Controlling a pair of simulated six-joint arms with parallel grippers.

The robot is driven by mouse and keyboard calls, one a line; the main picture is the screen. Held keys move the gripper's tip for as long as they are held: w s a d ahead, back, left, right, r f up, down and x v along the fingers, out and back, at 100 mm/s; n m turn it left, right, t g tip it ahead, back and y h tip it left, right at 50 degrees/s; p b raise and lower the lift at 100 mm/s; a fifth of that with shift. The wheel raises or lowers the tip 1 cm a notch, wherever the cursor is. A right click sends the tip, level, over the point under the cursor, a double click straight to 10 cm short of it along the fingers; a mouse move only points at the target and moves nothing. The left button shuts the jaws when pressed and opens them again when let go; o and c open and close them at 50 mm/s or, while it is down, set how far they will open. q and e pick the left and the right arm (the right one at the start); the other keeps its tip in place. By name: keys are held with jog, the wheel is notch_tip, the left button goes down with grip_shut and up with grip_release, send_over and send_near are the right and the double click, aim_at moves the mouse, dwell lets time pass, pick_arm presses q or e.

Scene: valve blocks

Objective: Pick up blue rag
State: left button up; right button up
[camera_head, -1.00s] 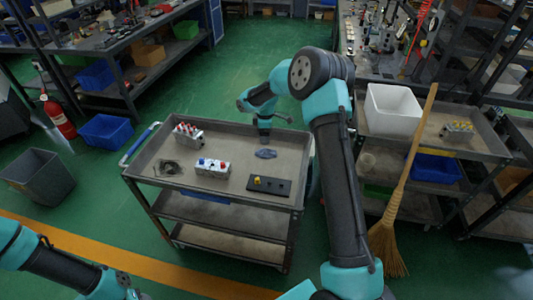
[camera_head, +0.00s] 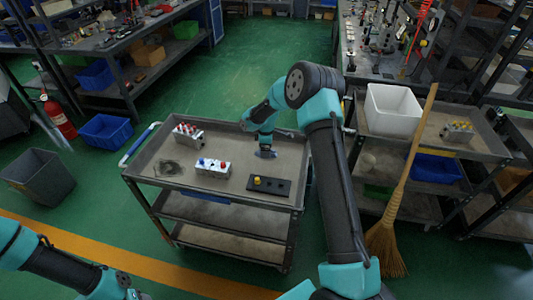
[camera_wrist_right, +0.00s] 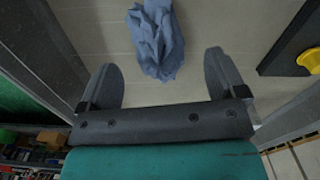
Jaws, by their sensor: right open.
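The crumpled blue rag (camera_wrist_right: 157,42) lies on the grey cart top. In the head view the rag (camera_head: 268,155) is mostly covered by my right gripper (camera_head: 265,150). In the right wrist view my right gripper (camera_wrist_right: 160,65) is open. Its two fingers are spread to either side of the rag's near end, and nothing is held. My left arm shows at the lower left of the head view, with its gripper out of sight.
The cart (camera_head: 225,185) also carries a block with red knobs (camera_head: 187,133), a block with blue and red knobs (camera_head: 212,167) and a dark plate with a yellow knob (camera_head: 268,185). A broom (camera_head: 400,200) leans against the right-hand cart.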

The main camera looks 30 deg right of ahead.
jog(key=shift+f, duration=1.2)
jog(key=shift+c, duration=0.5)
jog(key=c, duration=0.9)
